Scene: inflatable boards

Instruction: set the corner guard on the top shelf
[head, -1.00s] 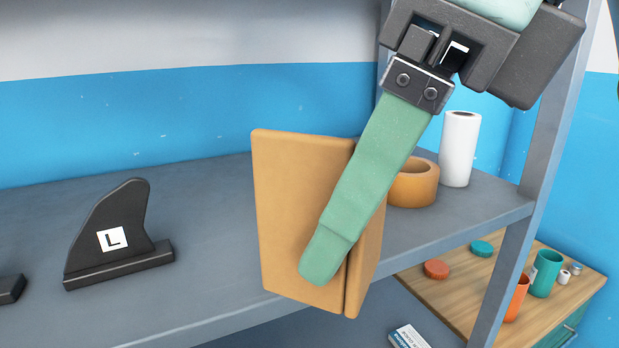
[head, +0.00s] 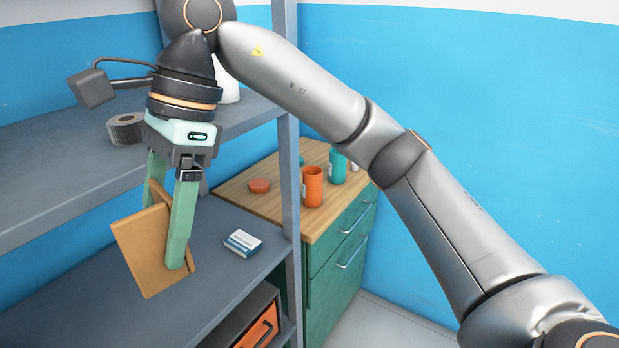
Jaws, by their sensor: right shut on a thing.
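The corner guard (head: 140,252) is a tan, L-shaped piece of two flat panels. My right gripper (head: 166,225) is shut on it, with one green finger in front and the other behind, partly hidden. The guard hangs tilted in front of the upper shelf (head: 50,190) in view, below its surface and over the lower shelf (head: 212,275). It looks clear of both boards. Whether the upper board is the topmost one cannot be seen. My left gripper is not in view.
A dark grey roll (head: 127,128) and a partly hidden white roll (head: 229,82) are on the upper shelf. A small box (head: 242,243) lies on the lower shelf. A grey post (head: 286,120) stands beside a green cabinet (head: 340,245) with orange and teal containers on top.

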